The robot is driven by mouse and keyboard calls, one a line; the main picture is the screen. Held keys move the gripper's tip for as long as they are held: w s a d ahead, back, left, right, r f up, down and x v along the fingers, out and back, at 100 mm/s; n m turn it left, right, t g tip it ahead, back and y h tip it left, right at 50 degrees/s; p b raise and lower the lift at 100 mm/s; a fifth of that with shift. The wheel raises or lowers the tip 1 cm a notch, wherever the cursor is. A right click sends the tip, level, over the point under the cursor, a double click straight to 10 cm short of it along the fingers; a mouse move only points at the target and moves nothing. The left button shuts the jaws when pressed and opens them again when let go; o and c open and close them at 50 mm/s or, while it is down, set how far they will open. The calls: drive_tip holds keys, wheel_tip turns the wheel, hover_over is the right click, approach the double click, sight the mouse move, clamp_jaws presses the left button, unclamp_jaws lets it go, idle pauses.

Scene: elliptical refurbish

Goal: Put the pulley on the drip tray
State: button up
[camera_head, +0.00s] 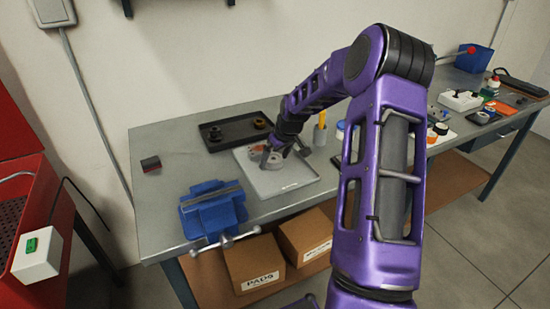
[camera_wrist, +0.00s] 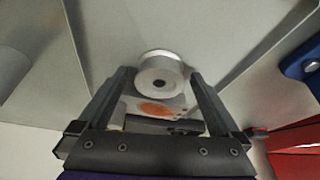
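The pulley (camera_wrist: 160,75), a silver round part with a dark centre hole, shows in the wrist view just beyond and between my fingertips. In the head view my gripper (camera_head: 272,158) points down over a light grey shallow tray (camera_head: 290,185), and partly hides the pulley there. My gripper also shows in the wrist view (camera_wrist: 163,78), its fingers apart with visible gaps beside the pulley. A pale piece with an orange patch (camera_wrist: 155,108) lies between the fingers. A black shallow tray (camera_head: 215,146) holds small round parts behind the grey one. I cannot tell which tray is the drip tray.
A blue vise (camera_head: 213,208) stands at the bench's front left, near the grey tray. A small dark block (camera_head: 151,164) lies at the left. Bare bench lies left of the trays.

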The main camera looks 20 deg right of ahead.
drive_tip(key=shift+r, duration=0.5)
drive_tip(key=v, duration=1.1)
drive_tip(key=shift+s+p, duration=0.3)
drive_tip(key=shift+p, duration=0.1)
drive_tip(key=shift+r, duration=0.15)
